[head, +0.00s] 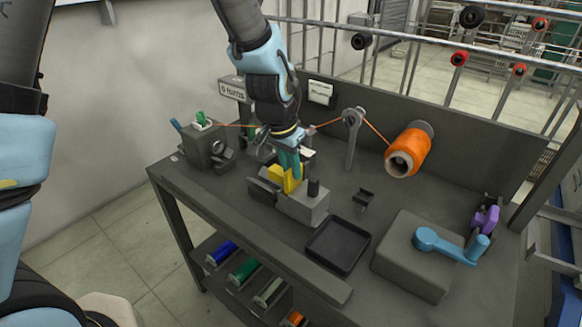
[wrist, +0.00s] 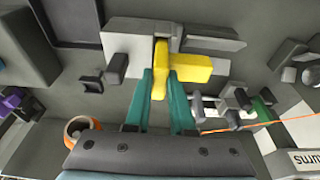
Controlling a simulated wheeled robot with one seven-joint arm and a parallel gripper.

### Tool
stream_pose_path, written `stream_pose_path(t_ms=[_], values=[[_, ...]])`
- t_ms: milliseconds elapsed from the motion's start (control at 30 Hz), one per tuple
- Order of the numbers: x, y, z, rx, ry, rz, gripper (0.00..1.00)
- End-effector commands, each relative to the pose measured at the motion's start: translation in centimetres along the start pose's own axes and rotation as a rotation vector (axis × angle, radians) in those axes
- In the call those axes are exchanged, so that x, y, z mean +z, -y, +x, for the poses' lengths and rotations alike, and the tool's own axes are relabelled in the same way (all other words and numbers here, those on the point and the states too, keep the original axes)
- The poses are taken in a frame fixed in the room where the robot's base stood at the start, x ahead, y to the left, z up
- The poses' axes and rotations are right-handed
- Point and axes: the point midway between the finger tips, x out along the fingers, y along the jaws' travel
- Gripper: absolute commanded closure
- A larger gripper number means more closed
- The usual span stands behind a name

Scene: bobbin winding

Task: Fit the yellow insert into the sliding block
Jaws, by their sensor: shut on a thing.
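My gripper (head: 290,167) has teal fingers, which also show in the wrist view (wrist: 162,88), shut on the insert's near arm. The sliding block (head: 304,208) is light grey with a black knob (head: 313,187) on top; it also shows in the wrist view (wrist: 124,42). The insert's far end is at a dark gap beside the block. I cannot tell how deep it sits. My fingers partly hide the insert.
A black tray (head: 338,246) lies right of the block, with a small black bracket (head: 363,198) behind it. A grey box with a blue crank (head: 450,245) is further right. Orange thread runs behind my gripper from the orange spool (head: 408,150) through a guide post (head: 353,137).

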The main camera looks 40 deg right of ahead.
Motion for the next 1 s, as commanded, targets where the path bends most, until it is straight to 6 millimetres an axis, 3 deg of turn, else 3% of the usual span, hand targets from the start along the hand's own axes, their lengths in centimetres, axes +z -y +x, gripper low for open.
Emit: stream_pose_path(t_ms=[400, 867, 900, 1000], values=[[0.3, 0.0, 1.4, 0.000, -0.001, 0.001, 1.00], [0.3, 0.0, 1.3, 0.000, 0.000, 0.000, 1.00], [0.3, 0.0, 1.3, 0.000, 0.000, 0.000, 0.74], [0.3, 0.0, 1.3, 0.000, 0.000, 0.000, 0.63]])
